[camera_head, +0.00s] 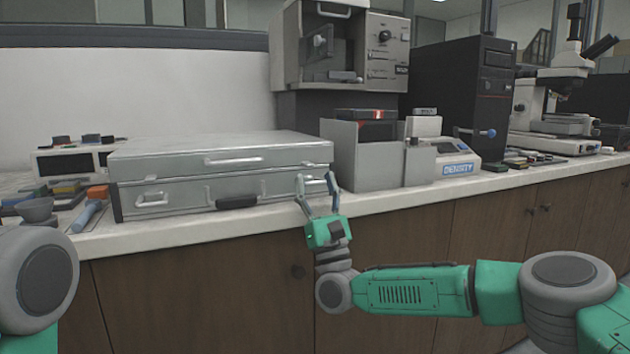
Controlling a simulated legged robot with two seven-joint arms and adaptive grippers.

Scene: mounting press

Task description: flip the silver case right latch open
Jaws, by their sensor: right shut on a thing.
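The silver case (225,160) lies closed near the counter's front edge, with a metal bar on its upper front and a black handle (237,202) below. Its left latch (152,200) shows at the left of the front. The right latch (315,183) is at the right end of the front, mostly covered by my right gripper. My right gripper (316,184) reaches up to that corner, its fingers on either side of the latch, shut on it. Only a rounded part of my left arm shows at the left edge; its gripper is out of view.
The counter (180,233) has a narrow bare strip in front of the case. A grey bowl (37,210) and a blue-handled tool (86,216) lie left of it. A grey box (365,155) and a density meter (457,160) stand to the right.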

